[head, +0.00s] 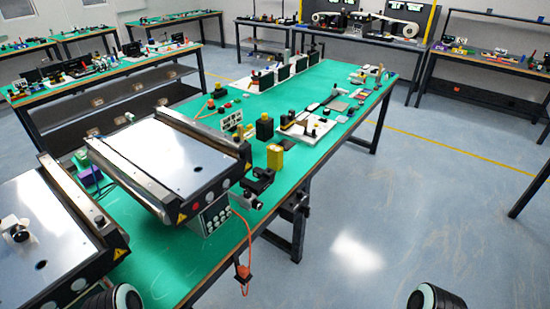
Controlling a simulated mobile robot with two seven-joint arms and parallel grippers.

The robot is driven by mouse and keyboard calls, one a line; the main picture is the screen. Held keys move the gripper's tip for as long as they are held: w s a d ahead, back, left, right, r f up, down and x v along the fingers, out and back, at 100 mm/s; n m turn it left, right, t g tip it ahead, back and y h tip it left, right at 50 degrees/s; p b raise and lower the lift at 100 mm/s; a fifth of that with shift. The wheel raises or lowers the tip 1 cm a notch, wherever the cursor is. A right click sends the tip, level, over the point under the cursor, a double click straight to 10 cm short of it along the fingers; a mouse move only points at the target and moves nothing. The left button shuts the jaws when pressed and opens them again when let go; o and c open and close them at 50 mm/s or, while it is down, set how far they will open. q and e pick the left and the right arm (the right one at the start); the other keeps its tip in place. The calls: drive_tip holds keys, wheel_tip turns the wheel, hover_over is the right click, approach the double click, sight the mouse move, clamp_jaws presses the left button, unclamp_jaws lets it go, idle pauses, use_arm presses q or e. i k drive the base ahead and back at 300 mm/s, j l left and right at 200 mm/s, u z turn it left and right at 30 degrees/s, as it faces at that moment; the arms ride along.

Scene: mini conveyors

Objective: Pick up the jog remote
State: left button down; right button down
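Neither of my grippers shows; only dark rounded parts of my arms show at the bottom left and bottom right, well apart from the hanging piece.
A second conveyor (45,235) stands at the left. A yellow block (275,157), a black clamp-like device (258,180) and small parts crowd the green table (185,262) further back. The floor (370,220) right of the table is clear. Other workbenches stand behind.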

sight(274, 159)
drive_tip(key=i+l+u, duration=0.1)
drive_tip(key=u, duration=0.25)
drive_tip(key=l+u, duration=0.1)
drive_tip(key=u, duration=0.25)
drive_tip(key=i+l+u, duration=0.1)
drive_tip(key=u, duration=0.25)
drive_tip(key=i+l+u, duration=0.1)
drive_tip(key=l+u, duration=0.15)
drive_tip(key=l, duration=0.25)
drive_tip(key=i+l+u, duration=0.1)
drive_tip(key=l+u, duration=0.2)
drive_tip(key=l, duration=0.25)
drive_tip(key=l+u, duration=0.15)
drive_tip(key=l, duration=0.9)
